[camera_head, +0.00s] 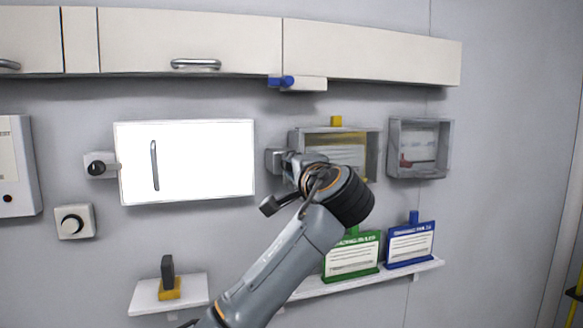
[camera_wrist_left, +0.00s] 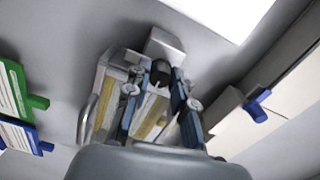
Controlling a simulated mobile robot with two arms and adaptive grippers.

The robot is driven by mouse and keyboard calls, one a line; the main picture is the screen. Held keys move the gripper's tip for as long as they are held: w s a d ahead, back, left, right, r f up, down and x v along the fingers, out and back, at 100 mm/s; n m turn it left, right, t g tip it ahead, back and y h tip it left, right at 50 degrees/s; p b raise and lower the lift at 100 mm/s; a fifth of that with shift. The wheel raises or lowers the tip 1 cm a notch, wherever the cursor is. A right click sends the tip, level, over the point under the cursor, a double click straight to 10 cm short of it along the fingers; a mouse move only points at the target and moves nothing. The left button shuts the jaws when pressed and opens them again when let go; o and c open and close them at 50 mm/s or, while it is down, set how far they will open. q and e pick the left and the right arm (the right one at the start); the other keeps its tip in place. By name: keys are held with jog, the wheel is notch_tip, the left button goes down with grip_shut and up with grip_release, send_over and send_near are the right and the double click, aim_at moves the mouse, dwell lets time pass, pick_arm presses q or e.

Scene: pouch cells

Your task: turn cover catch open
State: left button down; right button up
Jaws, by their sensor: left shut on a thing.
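The cover catch is a grey block (camera_wrist_left: 166,42) with a dark knob (camera_wrist_left: 160,72), beside the clear-fronted box in the left wrist view. In the head view the catch (camera_head: 274,160) shows at the left side of that box (camera_head: 345,131), partly hidden by my gripper. My left gripper (camera_wrist_left: 157,84) is shut on the dark knob, one finger on each side. In the head view the gripper (camera_head: 288,163) reaches the catch from the right, and my arm hides the box's lower left. I cannot tell the knob's exact turn. My right gripper is in neither view.
A bright white door panel (camera_head: 200,160) with a handle is left of the catch. Another knob block (camera_head: 98,165) is at its left edge. A second grey box (camera_head: 420,120) is at the right. Green (camera_head: 350,272) and blue (camera_head: 409,263) sign holders stand on a shelf below. Cabinets (camera_head: 370,52) overhang above.

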pick_arm(q)
jog(key=c, duration=1.1)
grip_release()
jog(key=shift+d, duration=0.1)
jog(key=v, duration=1.2)
